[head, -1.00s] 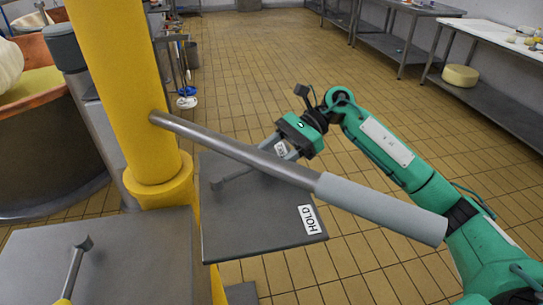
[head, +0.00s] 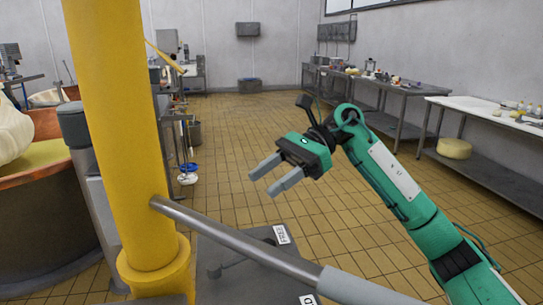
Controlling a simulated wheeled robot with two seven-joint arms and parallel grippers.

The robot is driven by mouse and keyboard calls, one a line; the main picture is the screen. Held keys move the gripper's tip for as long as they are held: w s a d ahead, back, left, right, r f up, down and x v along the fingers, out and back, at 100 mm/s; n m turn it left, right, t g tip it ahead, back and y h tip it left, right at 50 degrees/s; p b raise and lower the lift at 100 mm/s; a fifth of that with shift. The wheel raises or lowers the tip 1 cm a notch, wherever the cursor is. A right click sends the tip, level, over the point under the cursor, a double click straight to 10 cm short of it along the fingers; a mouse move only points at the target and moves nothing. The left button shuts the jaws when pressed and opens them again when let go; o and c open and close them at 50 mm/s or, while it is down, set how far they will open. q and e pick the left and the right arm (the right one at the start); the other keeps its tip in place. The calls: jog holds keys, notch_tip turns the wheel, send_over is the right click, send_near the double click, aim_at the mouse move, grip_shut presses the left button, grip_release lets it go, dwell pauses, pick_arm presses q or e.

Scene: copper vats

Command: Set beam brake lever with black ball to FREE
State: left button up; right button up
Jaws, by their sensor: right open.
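The brake lever (head: 234,265) is a thin grey rod on a dark plate (head: 205,248) beside the yellow column. Its pivot end shows at the left, and its rod runs right behind the thick grey bar. I cannot clearly make out its black ball. The FREE label (head: 282,235) is at the plate's far right side, and the HOLD label (head: 307,299) is at the bottom edge, partly cut off. My right gripper (head: 264,181) is open and empty, raised above and beyond the plate, apart from the lever. My left gripper is not in view.
A thick grey bar (head: 235,240) with a pale sleeve (head: 360,288) sticks out from the yellow column (head: 120,130) across the plate. A copper vat (head: 45,220) stands at the left. Tables (head: 385,88) line the right wall. The tiled floor between is clear.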

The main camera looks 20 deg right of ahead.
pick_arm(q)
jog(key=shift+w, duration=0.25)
pick_arm(e)
notch_tip(320, 180, up, 4)
jog(key=shift+r, duration=0.25)
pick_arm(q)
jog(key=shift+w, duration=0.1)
